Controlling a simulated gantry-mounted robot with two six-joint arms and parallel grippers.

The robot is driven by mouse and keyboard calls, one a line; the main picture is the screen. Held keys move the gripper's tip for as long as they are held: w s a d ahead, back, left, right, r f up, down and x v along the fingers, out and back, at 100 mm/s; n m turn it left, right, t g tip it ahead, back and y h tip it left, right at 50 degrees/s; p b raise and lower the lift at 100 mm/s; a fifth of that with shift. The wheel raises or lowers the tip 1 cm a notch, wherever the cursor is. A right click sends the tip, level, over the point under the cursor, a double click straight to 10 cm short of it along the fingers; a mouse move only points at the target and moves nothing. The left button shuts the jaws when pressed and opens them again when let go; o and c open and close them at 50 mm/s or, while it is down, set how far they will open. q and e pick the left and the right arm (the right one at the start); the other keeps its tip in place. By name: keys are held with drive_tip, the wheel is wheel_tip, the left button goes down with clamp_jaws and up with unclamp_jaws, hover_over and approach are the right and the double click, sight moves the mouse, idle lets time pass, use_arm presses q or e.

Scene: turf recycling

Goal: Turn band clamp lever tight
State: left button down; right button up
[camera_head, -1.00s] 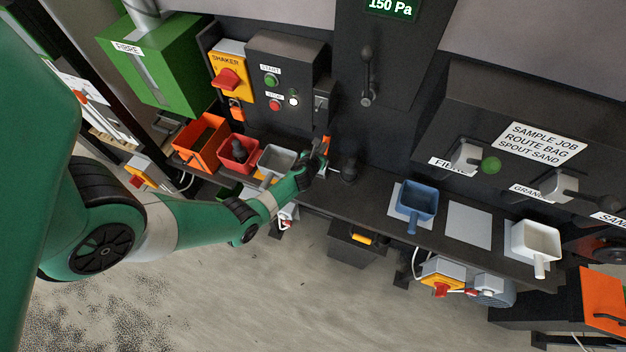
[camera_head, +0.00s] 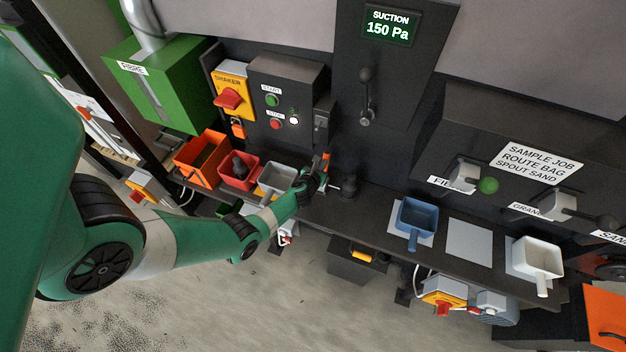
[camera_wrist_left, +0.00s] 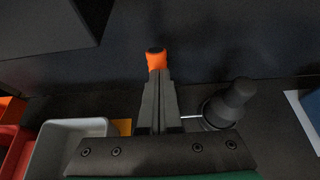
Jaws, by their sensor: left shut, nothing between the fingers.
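My left gripper (camera_head: 322,176) is shut and empty over the dark bench. In the left wrist view its two dark fingers (camera_wrist_left: 157,98) lie together. A small orange piece (camera_wrist_left: 156,60) shows right at their tips, and also in the head view (camera_head: 326,158). I cannot tell whether it is the band clamp lever or part of the fingers. A black round-topped post (camera_head: 349,186) stands on the bench just right of the gripper, apart from the fingers. In the wrist view a thin metal rod (camera_wrist_left: 192,117) reaches the post (camera_wrist_left: 231,101). No band is clearly visible.
Orange, red and grey bins (camera_head: 278,178) stand left of the gripper. A blue scoop (camera_head: 415,215) and a white scoop (camera_head: 540,258) lie to the right. A dark panel with a black lever (camera_head: 366,95) and a "150 Pa" display (camera_head: 389,27) rises behind.

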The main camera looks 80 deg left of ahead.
use_arm(q)
drive_tip(key=s+d+r+p, duration=0.4)
drive_tip(key=d+r+p, duration=0.1)
drive_tip(key=r+p, duration=0.4)
drive_tip(key=shift+d+r, duration=0.4)
drive_tip(key=shift+r, duration=0.2)
drive_tip(key=shift+w, duration=0.1)
